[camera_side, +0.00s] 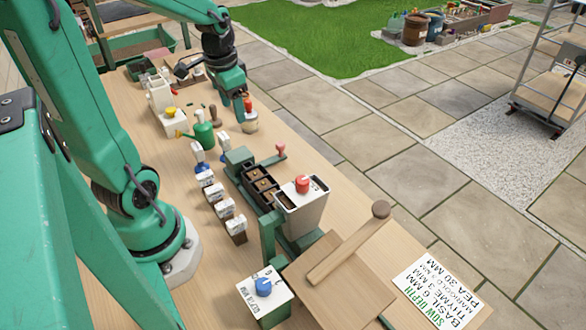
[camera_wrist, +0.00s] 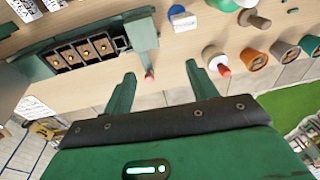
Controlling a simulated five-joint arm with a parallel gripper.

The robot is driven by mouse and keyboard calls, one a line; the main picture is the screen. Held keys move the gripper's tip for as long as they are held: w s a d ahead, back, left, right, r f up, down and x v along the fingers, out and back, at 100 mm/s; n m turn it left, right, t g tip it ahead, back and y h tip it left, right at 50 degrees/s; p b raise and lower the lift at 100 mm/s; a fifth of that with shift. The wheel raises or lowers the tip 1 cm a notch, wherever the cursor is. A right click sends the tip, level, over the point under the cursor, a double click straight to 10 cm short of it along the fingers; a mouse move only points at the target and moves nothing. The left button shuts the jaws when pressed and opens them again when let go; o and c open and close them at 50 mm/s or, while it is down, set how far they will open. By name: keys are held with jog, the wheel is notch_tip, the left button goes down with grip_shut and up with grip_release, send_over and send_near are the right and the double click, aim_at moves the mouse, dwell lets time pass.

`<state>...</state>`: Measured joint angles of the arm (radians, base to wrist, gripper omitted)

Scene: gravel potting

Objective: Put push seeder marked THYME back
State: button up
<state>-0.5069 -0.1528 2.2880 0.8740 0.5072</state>
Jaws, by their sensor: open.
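Two small white-topped pieces with blue lower parts, a nearer one (camera_side: 199,157) and a farther one (camera_side: 224,143), stand left of the seed tray (camera_side: 246,187) in the side view. A row of white-labelled blocks (camera_side: 214,194) stands nearer.
A cream box with a red knob (camera_side: 304,207) stands beside the tray. A blue-knobbed box (camera_side: 264,301), a wooden mallet (camera_side: 347,243) and a sow-depth sign (camera_side: 437,288) are nearer. A green watering can (camera_side: 203,136) stands left of my gripper.

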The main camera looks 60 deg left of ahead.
jog(key=s+d+r+t, duration=0.2)
jog(key=d+r, duration=0.1)
jog(key=d, duration=0.4)
jog(key=s+d+r+t, duration=0.2)
jog(key=d+r, duration=0.2)
jog(key=d, duration=0.4)
jog(key=shift+s+r+h, duration=0.2)
jog(key=shift+r+h, duration=0.05)
jog(key=shift+h, duration=0.15)
dwell(0.4)
